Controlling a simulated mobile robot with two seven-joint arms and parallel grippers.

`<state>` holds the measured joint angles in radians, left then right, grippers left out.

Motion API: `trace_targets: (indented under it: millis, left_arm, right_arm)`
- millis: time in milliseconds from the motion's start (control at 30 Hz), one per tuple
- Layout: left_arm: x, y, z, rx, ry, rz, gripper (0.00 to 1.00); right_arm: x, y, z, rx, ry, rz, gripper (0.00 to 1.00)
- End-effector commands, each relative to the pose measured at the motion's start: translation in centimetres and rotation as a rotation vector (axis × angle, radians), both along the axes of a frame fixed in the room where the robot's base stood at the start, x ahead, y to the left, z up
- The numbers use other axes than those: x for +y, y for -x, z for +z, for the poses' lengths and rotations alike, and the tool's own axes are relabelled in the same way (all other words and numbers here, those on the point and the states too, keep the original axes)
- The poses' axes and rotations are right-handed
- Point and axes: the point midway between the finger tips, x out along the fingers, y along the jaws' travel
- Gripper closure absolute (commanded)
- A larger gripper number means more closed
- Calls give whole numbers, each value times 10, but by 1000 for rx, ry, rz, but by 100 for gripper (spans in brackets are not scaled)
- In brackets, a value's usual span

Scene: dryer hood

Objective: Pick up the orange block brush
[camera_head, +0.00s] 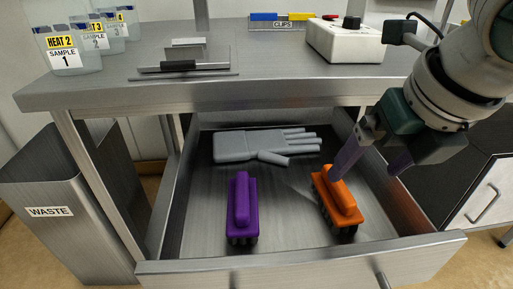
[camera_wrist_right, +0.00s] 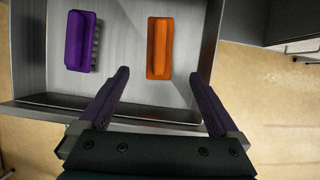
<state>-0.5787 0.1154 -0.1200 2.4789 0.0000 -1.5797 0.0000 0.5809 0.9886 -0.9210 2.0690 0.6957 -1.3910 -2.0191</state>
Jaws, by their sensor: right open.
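The orange block brush (camera_head: 338,196) lies in the right part of an open drawer (camera_head: 205,252), bristles down. It also shows in the right wrist view (camera_wrist_right: 160,48), ahead of the fingertips and roughly between their lines. My right gripper (camera_head: 372,160) comes in from the upper right and is open and empty, with purple fingers. In the head view one fingertip overlaps the brush's far end; I cannot tell whether they touch. The right wrist view shows both fingers (camera_wrist_right: 160,80) spread apart with a gap before the brush. My left gripper is not in view.
A purple block brush (camera_head: 242,207) lies left of the orange one, with a grey glove (camera_head: 265,146) behind them. The drawer's walls surround them, and the steel counter (camera_head: 255,88) overhangs its back. A waste bin (camera_head: 75,215) stands left.

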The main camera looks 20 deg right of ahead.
Motion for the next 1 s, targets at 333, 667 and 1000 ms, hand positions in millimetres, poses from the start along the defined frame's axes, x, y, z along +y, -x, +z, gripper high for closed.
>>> trace_targets:
  millis: [333, 667, 1000]
  left_arm:
    - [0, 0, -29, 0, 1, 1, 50]
    - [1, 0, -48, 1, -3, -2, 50]
    - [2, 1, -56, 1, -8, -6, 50]
  right_arm:
    - [-8, -16, -45, 5, 28, 34, 3]
    - [-5, -34, -80, 5, 27, 32, 3]
    - [-7, -44, -100, 5, 30, 35, 3]
